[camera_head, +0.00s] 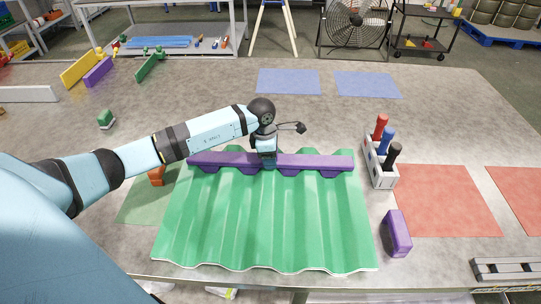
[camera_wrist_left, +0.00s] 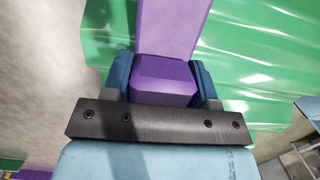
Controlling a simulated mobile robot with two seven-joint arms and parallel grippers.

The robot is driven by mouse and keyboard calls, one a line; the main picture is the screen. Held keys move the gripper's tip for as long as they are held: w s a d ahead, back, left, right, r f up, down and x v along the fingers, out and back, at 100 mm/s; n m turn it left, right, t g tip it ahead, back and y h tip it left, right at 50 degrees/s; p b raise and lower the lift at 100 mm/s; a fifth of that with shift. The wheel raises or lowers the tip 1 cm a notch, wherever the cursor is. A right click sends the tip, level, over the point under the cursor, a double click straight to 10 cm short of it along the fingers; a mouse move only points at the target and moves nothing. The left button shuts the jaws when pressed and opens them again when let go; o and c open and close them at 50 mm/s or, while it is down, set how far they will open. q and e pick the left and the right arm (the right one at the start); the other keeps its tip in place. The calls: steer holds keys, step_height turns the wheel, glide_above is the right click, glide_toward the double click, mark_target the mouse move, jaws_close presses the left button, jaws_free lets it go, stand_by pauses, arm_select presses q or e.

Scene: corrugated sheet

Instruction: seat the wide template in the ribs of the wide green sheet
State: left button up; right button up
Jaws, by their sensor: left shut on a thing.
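The wide green sheet (camera_head: 265,225) lies on the grey table with its ribs running from front to back. The wide template (camera_head: 320,162) is a long purple bar with teeth on its lower side, lying across the far end of the sheet. My left gripper (camera_head: 266,162) is shut on the template's raised middle grip. In the left wrist view, the left gripper (camera_wrist_left: 165,85) has its blue fingers on both sides of the purple grip (camera_wrist_left: 165,75). The teeth line up roughly with the ribs, but I cannot tell whether they touch the bottoms. My right gripper is out of view.
A white rack (camera_head: 380,168) with red, blue and black handles stands right of the sheet. A purple block (camera_head: 397,233) lies near its front right corner. An orange piece (camera_head: 157,177) is left of the sheet. The table behind the template is clear up to blue mats (camera_head: 289,81).

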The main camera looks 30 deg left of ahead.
arm_select(q)
steer(key=shift+f, duration=0.15)
steer(key=o, duration=1.1)
steer(key=r, duration=0.4)
steer(key=a+r, duration=0.1)
steer(key=r, duration=0.4)
steer(key=s+r, duration=0.1)
steer(key=r, duration=0.3)
steer(key=shift+a+r, duration=0.35)
steer(key=shift+a, duration=0.05)
steer(key=shift+s+f, duration=0.1)
